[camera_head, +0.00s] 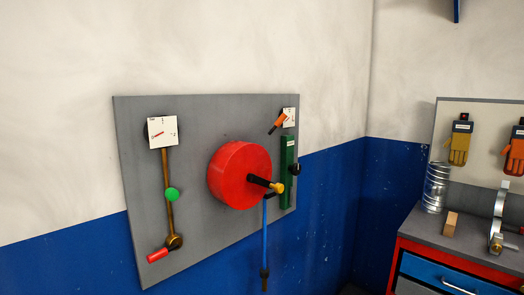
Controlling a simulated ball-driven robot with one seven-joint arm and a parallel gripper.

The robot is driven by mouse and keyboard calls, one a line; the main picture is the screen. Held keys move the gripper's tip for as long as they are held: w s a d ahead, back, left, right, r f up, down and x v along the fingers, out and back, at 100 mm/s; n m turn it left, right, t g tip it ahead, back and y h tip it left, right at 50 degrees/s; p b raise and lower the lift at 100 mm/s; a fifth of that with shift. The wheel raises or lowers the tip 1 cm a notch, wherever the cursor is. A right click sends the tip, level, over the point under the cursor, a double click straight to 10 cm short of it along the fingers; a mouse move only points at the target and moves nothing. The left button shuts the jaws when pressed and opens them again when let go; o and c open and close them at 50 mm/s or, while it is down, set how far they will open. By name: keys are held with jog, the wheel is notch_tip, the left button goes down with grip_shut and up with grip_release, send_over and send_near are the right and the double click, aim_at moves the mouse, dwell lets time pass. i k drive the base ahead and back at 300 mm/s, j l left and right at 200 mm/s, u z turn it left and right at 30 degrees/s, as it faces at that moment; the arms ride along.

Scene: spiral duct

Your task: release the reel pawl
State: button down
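A red reel drum (237,176) is mounted on a grey wall panel (205,118). A black crank arm (260,181) with a yellow knob (278,188) sits on its front. An orange-handled lever (277,123) slants beside a small white plate (290,117) at the panel's upper right; I cannot tell if it is the reel pawl. A blue rod or line (265,232) hangs below the reel, with a dark fitting (264,278) at its lower end. My gripper is not in view.
Left on the panel are a white dial (163,132), a brown rod (168,168) with a green knob (172,194), and a red handle (157,255). A green housing (287,173) with a black knob (296,169) is right of the reel. A cabinet (455,241) stands at right.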

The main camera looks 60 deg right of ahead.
aim_at(278, 122)
jog(key=z, duration=1.25)
